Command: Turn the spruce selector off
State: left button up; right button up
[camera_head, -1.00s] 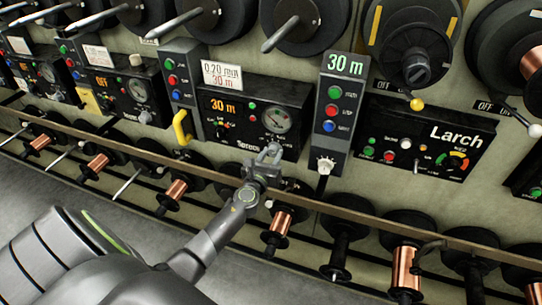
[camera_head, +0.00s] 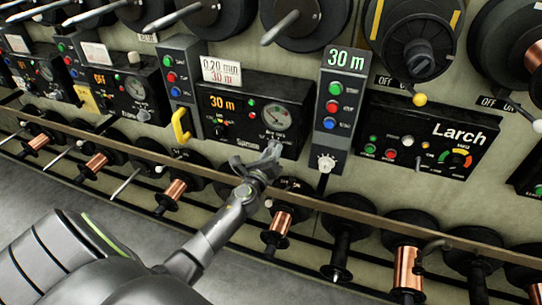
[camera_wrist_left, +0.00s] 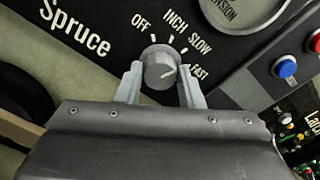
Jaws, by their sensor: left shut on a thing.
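The Spruce panel (camera_head: 290,92) is a black box with a 30 m display and a dial; its name is partly hidden in the head view. In the left wrist view, the grey selector knob (camera_wrist_left: 158,68) sits below the labels OFF, INCH, SLOW and FAST. Its pale pointer mark aims right, roughly toward FAST. My left gripper (camera_wrist_left: 160,84) has one finger on each side of the knob and is shut on it. In the head view, my left gripper (camera_head: 259,160) is at the panel's lower edge and hides the knob. My right gripper is not in view.
A grey button post (camera_head: 333,115) stands right of the panel, and a yellow handle (camera_head: 181,127) is at its left. The Larch panel (camera_head: 430,138) is further right. A rail (camera_head: 330,206) with several spools runs below. Large black reels hang above.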

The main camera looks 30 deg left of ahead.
pick_arm(q)
jog(key=n+b, duration=0.6)
jog(key=n, duration=0.9)
dwell(0.4)
jog(key=o, duration=0.8)
jog(key=shift+o, duration=1)
jog(key=shift+s, duration=0.1)
